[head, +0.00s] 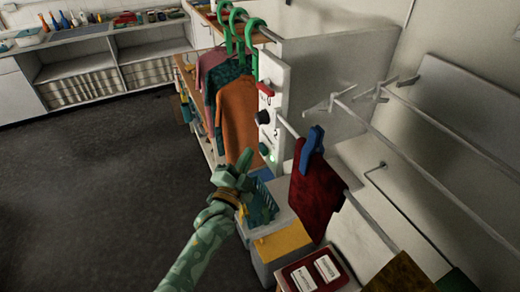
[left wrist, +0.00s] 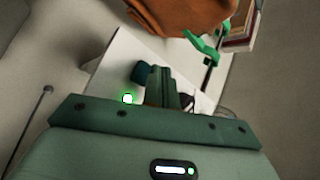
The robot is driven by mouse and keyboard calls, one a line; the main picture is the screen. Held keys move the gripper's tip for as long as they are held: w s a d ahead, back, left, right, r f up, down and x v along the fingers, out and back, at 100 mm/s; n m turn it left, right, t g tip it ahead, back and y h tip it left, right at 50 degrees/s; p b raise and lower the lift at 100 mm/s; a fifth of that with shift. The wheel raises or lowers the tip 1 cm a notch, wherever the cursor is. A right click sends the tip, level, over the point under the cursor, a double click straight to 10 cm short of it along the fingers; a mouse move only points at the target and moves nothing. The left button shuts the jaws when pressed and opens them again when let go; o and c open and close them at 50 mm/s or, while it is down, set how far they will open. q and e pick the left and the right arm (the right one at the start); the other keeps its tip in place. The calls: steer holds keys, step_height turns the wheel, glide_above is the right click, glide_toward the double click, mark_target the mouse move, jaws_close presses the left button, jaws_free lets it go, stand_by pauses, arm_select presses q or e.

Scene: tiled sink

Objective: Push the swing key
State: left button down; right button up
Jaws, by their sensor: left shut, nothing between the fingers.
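A white upright panel (head: 281,78) carries a red switch (head: 265,90), a dark knob (head: 262,117), a lower dark part (head: 264,148) and a small green-lit spot (head: 273,156). I cannot tell which of these is the swing key. My left gripper (head: 243,162) is shut and empty, just left of the panel's lower part. In the left wrist view, the shut fingers (left wrist: 170,88) point at the panel (left wrist: 118,60), beside a dark teal knob (left wrist: 141,73) and the green light (left wrist: 127,99). Contact cannot be seen. My right gripper is out of view.
Clothes, including an orange garment (head: 238,118), hang on green hangers (head: 238,22) behind the panel. A dark red cloth (head: 314,195) hangs from a rail at right with a blue clip (head: 312,145). A teal basket (head: 262,205) stands below my gripper. The floor at left is clear.

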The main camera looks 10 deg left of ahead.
arm_select(q)
steer(key=shift+s+a, duration=0.1)
steer(key=s+a+p, duration=0.1)
steer(key=s+a, duration=0.1)
steer(key=a, duration=0.1)
steer(key=s+a+p, duration=0.1)
steer(key=shift+s+a+p, duration=0.1)
steer(key=shift+a+p, duration=0.2)
steer(key=shift+a, duration=0.1)
